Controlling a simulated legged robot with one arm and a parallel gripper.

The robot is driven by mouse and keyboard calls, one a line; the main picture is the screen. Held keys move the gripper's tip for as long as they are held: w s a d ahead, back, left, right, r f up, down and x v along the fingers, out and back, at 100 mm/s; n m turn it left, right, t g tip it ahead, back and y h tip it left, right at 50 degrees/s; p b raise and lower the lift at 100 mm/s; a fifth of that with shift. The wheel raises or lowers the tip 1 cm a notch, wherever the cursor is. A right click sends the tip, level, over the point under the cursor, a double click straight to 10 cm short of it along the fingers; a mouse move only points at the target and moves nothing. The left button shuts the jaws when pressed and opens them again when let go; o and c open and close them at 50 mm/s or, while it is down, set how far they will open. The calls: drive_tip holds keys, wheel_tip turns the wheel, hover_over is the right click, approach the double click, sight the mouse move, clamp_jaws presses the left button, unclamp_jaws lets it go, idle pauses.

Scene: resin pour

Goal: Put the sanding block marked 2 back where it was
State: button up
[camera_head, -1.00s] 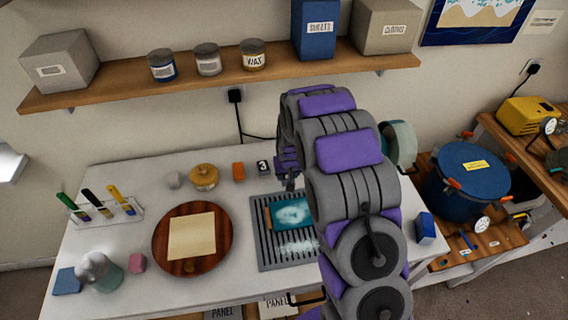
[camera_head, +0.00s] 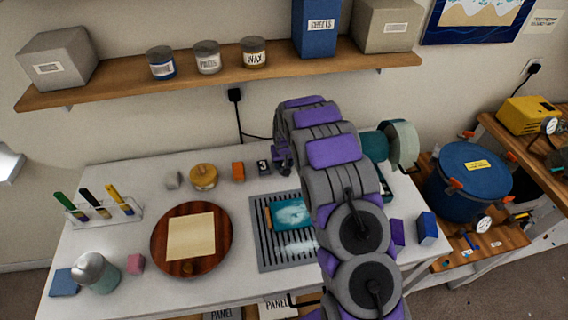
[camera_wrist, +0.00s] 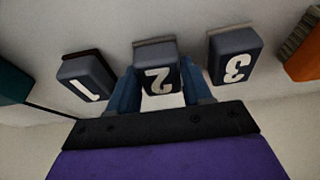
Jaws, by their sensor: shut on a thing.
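The sanding block marked 2 (camera_wrist: 158,78) is dark with a white number, between my gripper's two blue fingers in the wrist view. My gripper (camera_wrist: 163,92) is shut on it. The block marked 1 (camera_wrist: 86,80) stands to its left and the block marked 3 (camera_wrist: 235,58) to its right, both apart from it. In the head view the block marked 3 (camera_head: 264,167) shows at the back of the white table, just left of my gripper. Blocks 1 and 2 are hidden there by my arm. I cannot tell whether block 2 touches the table.
An orange block (camera_head: 238,171) stands left of block 3. A slotted grey tray (camera_head: 262,236) with a teal piece lies in front. A round wooden board (camera_head: 161,240) is further left. The shelf (camera_head: 130,92) runs above the table's back. A teal object (camera_head: 374,146) stands right of my arm.

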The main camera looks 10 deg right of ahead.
drive_tip(key=shift+f, duration=0.15)
drive_tip(key=o, duration=1)
drive_tip(key=p+v, duration=0.1)
drive_tip(key=v, duration=1.1)
drive_tip(key=s+r+g, duration=0.1)
drive_tip(key=s+r, duration=0.6)
drive_tip(key=s, duration=0.3)
drive_tip(key=s+r+g, duration=0.1)
drive_tip(key=s+r, duration=0.5)
drive_tip(key=s, duration=0.4)
drive_tip(key=s+r+g, duration=0.1)
drive_tip(key=s+r, duration=0.1)
drive_tip(key=s, duration=1.2)
drive_tip(key=s+r+g, duration=0.2)
drive_tip(key=s, duration=1.3)
